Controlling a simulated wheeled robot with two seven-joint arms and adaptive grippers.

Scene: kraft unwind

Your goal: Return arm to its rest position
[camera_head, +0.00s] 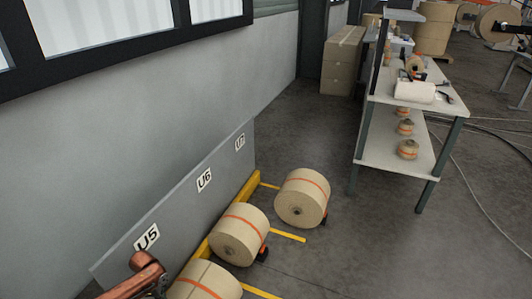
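A reddish-brown part of my arm (138,277) shows at the bottom left edge, in front of the grey panel. No gripper fingers can be made out in the head view, so what they hold is hidden. My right arm does not show.
Large kraft rolls with orange bands (302,198) stand on the floor beside a grey panel (190,205) labelled U5, U6 and U7. A workbench (385,155) with small rolls stands at the right. Cables cross the right floor; the floor between is clear.

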